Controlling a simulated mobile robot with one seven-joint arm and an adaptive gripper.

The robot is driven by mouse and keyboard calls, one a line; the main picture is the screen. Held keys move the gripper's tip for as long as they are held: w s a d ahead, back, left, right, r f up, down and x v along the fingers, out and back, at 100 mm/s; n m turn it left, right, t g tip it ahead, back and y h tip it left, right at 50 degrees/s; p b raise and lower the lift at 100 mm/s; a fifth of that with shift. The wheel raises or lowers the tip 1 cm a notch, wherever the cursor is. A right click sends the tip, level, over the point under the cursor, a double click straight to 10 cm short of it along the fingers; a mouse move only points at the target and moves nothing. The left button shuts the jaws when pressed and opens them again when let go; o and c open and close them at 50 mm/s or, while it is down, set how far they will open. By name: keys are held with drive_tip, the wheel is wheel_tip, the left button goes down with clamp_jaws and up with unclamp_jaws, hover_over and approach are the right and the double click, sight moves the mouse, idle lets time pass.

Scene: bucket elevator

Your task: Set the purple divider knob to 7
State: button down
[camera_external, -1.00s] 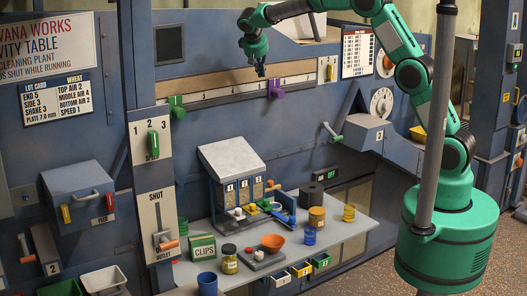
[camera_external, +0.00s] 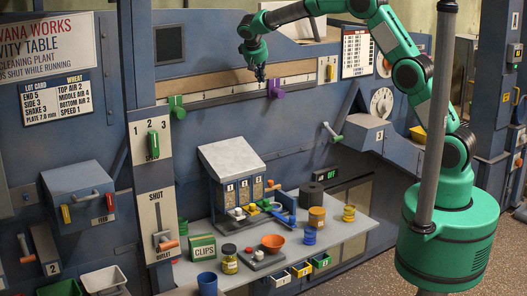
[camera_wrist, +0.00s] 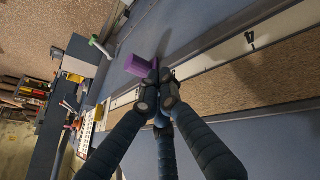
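The purple divider knob (camera_external: 275,88) sits on the long pale scale strip (camera_external: 226,96) on the blue machine front, right of a green knob (camera_external: 177,106). The scale's numbers are too small to read in the external view. My gripper (camera_external: 260,76) points down just left of the purple knob. In the wrist view my gripper (camera_wrist: 159,84) has its dark fingers drawn together, with the purple knob (camera_wrist: 138,66) right at the tips. The fingers partly cover it. I cannot tell whether they touch it. Nothing shows held between them.
A dark digit (camera_wrist: 250,39) shows on the strip in the wrist view, not surely legible. A grey post (camera_external: 437,120) stands in the foreground. The bench below holds several small objects.

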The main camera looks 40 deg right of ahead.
drive_tip(key=d+f, duration=0.2)
drive_tip(key=w+d+f+p, duration=0.1)
drive_tip(key=d+f, duration=0.1)
drive_tip(key=w+d+f+p, duration=0.1)
drive_tip(key=d+f, duration=0.1)
drive_tip(key=d, duration=0.1)
drive_tip(key=shift+w+f, duration=0.2)
drive_tip(key=shift+f, duration=0.15)
drive_tip(key=d+b, duration=0.5)
drive_tip(key=d, duration=1.6)
drive_tip(key=shift+d+b, duration=0.2)
drive_tip(key=shift+b, duration=0.15)
drive_tip(key=shift+a, duration=0.1)
